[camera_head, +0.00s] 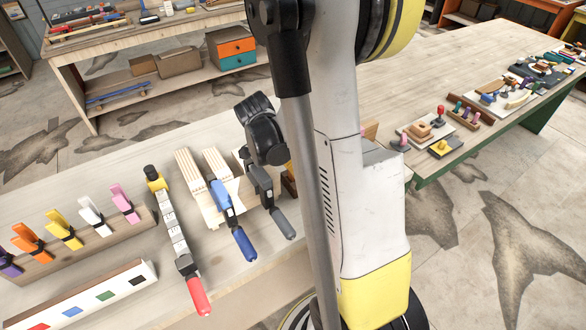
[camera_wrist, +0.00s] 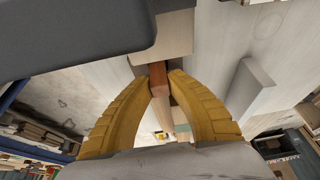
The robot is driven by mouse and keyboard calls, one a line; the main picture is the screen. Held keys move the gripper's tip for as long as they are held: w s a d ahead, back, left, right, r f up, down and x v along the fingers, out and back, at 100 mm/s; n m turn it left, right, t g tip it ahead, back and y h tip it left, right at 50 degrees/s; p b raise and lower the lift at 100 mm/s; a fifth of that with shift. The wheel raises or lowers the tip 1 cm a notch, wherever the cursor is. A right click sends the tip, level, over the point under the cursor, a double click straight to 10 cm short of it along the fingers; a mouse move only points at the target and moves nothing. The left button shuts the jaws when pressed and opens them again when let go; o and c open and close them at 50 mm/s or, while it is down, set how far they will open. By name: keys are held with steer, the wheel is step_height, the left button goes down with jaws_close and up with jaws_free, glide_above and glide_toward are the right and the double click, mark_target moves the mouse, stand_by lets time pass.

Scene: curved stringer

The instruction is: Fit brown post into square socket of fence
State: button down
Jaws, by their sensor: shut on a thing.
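In the wrist view, the two yellow fingers of my gripper (camera_wrist: 167,82) are closed on a brown post (camera_wrist: 158,74). The post's upper end meets or lies close to a pale tan block (camera_wrist: 174,38); I cannot tell whether it is in a socket. A lighter wooden piece (camera_wrist: 161,101) shows between the fingers, below the brown part. In the head view, my arm covers most of the work spot, and the post cannot be made out. I cannot identify the fence or its square socket for certain in either view.
Clamps with a red handle (camera_head: 198,297), a blue handle (camera_head: 244,245) and a grey handle (camera_head: 284,224) lie along the near bench (camera_head: 235,285). Several coloured clamps stand on a wooden rail (camera_head: 40,268) at left. Another table (camera_head: 450,70) at right carries small assemblies.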

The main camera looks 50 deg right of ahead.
steer(key=c, duration=1.4)
jaws_free()
steer(key=shift+f, duration=0.15)
steer(key=p+v, duration=0.4)
steer(key=v, duration=0.8)
steer(key=s+a+r+n+t+y, duration=0.1)
steer(key=s+a+r+n+t, duration=0.1)
steer(key=a+n, duration=0.5)
steer(key=s+a+r+n+t+y, duration=0.1)
steer(key=s+a+r+n+t, duration=0.1)
steer(key=a+n, duration=0.5)
steer(key=s+a+r+n+t+y, duration=0.2)
steer(key=a+r+n+t, duration=0.2)
steer(key=a+r+n, duration=0.1)
steer(key=shift+s+a+n, duration=0.25)
steer(key=shift+a+n, duration=0.65)
steer(key=shift+a, duration=0.2)
